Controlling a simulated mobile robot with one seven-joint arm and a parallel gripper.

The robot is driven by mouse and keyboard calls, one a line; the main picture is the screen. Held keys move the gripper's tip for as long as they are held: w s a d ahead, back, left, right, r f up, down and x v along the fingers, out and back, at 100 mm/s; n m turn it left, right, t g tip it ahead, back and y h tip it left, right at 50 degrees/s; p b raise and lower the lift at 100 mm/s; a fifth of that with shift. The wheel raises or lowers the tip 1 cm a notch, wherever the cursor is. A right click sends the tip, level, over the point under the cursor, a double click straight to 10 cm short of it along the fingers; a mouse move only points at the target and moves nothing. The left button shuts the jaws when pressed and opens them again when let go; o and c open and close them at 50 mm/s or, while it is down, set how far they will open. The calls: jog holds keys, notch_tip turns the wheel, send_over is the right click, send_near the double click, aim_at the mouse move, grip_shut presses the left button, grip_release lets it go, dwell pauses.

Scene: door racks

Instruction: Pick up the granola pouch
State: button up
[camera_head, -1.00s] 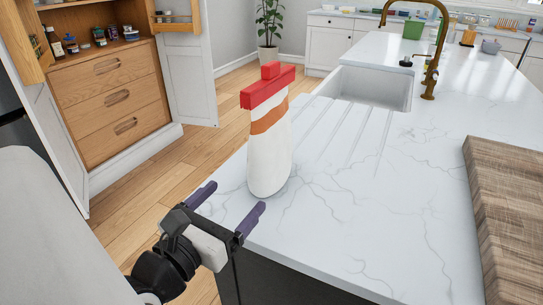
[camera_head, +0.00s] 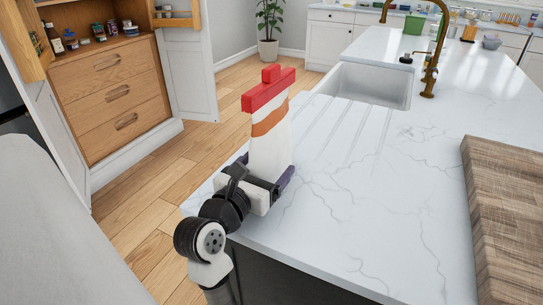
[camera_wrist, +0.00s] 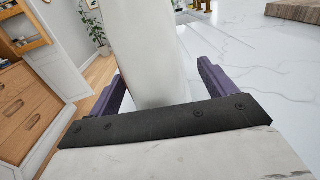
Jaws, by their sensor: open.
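The granola pouch (camera_head: 270,145) is a white, upright pouch with an orange stripe and a red top. It stands on the white marble counter near its left edge. My gripper (camera_head: 262,170) is at the pouch's lower part, and its body hides the pouch's base in the head view. In the wrist view the pouch (camera_wrist: 150,55) rises between the two purple fingers of my gripper (camera_wrist: 160,82). The fingers are open, with a visible gap on the right side. The pouch's top is out of the wrist view.
A wooden cutting board (camera_head: 510,210) lies on the counter at the right. A sink (camera_head: 368,86) with a brass faucet (camera_head: 432,55) is behind the pouch. An open cabinet with drawers (camera_head: 110,90) stands across the floor at left. The counter's middle is clear.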

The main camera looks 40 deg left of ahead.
jog(key=shift+w, duration=0.3)
jog(key=c, duration=1.4)
jog(key=shift+o, duration=0.2)
jog(key=shift+r, duration=0.15)
